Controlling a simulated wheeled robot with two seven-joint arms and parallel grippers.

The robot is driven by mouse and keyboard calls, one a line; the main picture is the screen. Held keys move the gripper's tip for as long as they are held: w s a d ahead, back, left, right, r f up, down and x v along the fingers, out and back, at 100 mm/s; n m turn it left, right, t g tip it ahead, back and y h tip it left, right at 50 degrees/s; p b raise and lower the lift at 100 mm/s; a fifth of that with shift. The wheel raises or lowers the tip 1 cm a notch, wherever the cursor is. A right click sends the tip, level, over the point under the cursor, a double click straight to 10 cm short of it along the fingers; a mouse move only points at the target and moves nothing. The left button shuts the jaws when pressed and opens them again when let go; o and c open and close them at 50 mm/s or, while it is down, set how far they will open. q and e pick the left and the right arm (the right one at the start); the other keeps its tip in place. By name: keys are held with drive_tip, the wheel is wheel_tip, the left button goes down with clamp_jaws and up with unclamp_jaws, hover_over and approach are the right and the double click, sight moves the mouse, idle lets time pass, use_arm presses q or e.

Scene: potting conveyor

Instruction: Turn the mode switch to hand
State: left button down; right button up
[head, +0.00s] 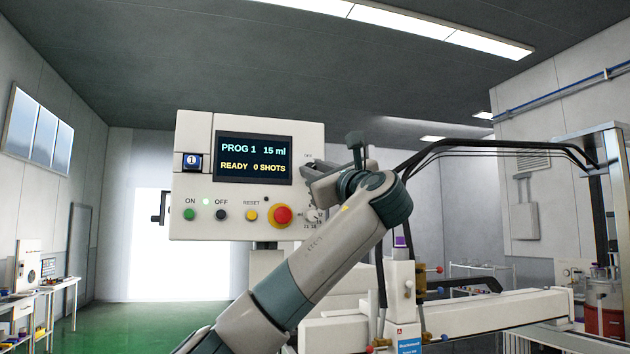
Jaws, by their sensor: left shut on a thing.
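The control panel (196,140) is a pale box with a lit screen (254,159) reading "PROG 1 15 ml" and "READY 0 SHOTS". My left gripper (309,173) is at the right side of the panel face, beside the screen and above a numbered dial (313,215). Its jaws are shut on what appears to be the mode switch. The switch is hidden behind the jaws, so its position cannot be read. My right gripper is not in view.
Below the screen are a green ON button (189,214), a dark OFF button (221,214), a yellow RESET button (251,215) and a red emergency stop (283,216). Black hoses (450,143) arch just right of my arm. A white machine (480,314) stands lower right.

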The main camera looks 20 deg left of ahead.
use_arm(q)
drive_tip(key=shift+n+g, duration=0.3)
drive_tip(key=shift+n, duration=0.4)
drive_tip(key=c, duration=1.6)
unclamp_jaws()
drive_tip(key=shift+o, duration=0.2)
drive_tip(key=shift+d, duration=0.1)
drive_tip(key=shift+s+f+b, duration=0.1)
drive_tip(key=shift+b, duration=0.2)
